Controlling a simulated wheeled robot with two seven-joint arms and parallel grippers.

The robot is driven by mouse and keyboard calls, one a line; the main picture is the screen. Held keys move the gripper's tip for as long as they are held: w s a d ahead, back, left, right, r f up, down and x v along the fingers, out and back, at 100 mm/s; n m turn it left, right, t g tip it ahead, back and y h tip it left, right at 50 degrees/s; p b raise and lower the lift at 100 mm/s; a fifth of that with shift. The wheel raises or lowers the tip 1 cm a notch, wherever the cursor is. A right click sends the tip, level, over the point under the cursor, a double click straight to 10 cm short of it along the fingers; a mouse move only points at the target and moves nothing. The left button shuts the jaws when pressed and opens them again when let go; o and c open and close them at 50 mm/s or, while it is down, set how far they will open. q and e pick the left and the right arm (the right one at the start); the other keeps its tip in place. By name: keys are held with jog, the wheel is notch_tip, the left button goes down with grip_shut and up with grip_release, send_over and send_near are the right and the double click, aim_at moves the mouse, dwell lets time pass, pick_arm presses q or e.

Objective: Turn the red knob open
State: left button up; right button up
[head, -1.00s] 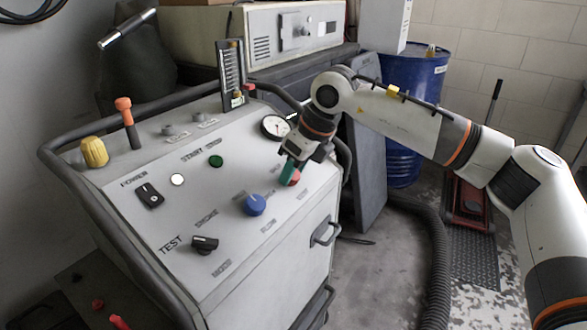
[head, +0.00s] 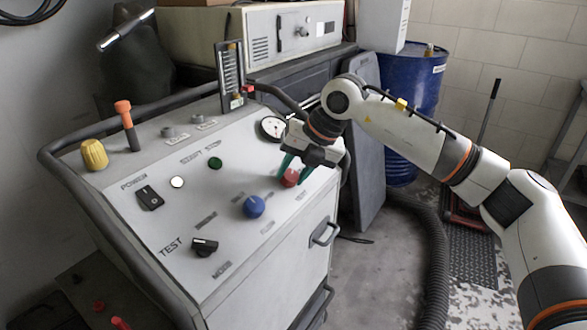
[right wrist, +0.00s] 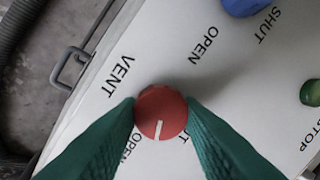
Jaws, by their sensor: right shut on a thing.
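The red knob (head: 290,178) sits on the sloped white panel (head: 228,240), right of the blue knob. In the right wrist view the red knob (right wrist: 161,112) has a white pointer line toward the bottom of the picture. The word VENT is printed beside it; an OPEN label is partly hidden by a finger. My right gripper (head: 296,172) has its two green fingers on either side of the knob. In the right wrist view my right gripper (right wrist: 161,110) is shut on the knob, with fingertips touching its sides. My left gripper is not in view.
A blue knob (head: 253,206), green button (head: 215,163), black switches and a round gauge (head: 272,128) share the panel. An orange-handled lever (head: 127,122) and yellow knob (head: 94,154) stand at the left. A dark rail edges the cart.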

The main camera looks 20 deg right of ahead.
jog(key=m, duration=0.3)
jog(key=shift+d+m, duration=0.1)
jog(key=shift+m, duration=0.2)
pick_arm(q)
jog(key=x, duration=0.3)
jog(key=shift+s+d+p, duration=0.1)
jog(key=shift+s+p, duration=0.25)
pick_arm(e)
jog(key=shift+m, duration=0.5)
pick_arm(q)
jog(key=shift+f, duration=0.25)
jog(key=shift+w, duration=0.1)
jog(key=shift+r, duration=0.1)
pick_arm(e)
jog(key=o, duration=1)
jog(key=shift+c, duration=0.2)
jog(key=shift+s+d+r, duration=0.1)
jog(key=shift+r, duration=0.15)
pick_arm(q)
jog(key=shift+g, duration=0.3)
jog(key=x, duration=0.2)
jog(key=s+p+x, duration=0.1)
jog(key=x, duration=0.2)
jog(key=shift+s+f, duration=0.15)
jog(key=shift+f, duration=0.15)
pick_arm(e)
jog(key=v, duration=1.1)
jog(key=shift+s+d, duration=0.2)
jog(key=shift+s, duration=0.1)
